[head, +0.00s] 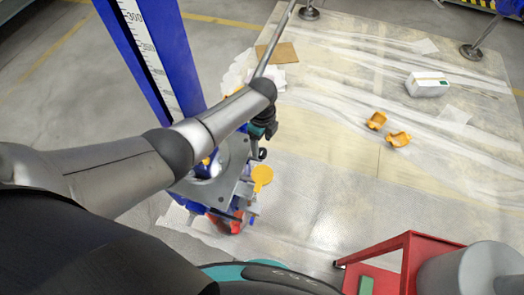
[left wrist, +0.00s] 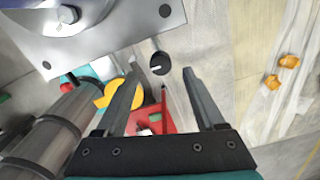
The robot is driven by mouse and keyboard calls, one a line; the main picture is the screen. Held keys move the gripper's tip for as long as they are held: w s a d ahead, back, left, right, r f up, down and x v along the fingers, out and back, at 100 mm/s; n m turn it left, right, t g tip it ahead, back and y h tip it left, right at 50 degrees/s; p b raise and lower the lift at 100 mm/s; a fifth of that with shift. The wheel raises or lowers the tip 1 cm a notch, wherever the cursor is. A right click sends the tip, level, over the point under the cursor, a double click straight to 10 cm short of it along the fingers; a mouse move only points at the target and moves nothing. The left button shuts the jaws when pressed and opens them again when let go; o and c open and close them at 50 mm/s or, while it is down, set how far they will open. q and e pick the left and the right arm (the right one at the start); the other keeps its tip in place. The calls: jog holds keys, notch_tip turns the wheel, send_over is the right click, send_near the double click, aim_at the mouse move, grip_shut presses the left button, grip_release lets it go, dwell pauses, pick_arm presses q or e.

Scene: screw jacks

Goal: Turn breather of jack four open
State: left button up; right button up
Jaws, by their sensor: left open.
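A jack with a blue column and a white scale (head: 150,45) stands left of centre in the head view. Its grey plate (head: 212,185) also shows at the top of the left wrist view (left wrist: 110,42). A small black round knob with a white mark, which looks like the breather (left wrist: 160,63), sits beside the plate's edge; it also shows in the head view (head: 262,154). My left gripper (left wrist: 160,72) is open, with its fingertips on either side of the knob in the picture. I cannot tell whether they touch it. My right gripper is not in view.
A yellow disc (head: 262,177) is just below the knob in the head view. A red cart (head: 405,255) stands at the bottom right.

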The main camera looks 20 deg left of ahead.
aim_at(262, 151)
pick_arm(q)
jog(key=shift+f+b, duration=0.8)
jog(key=shift+f, duration=1.2)
grip_shut()
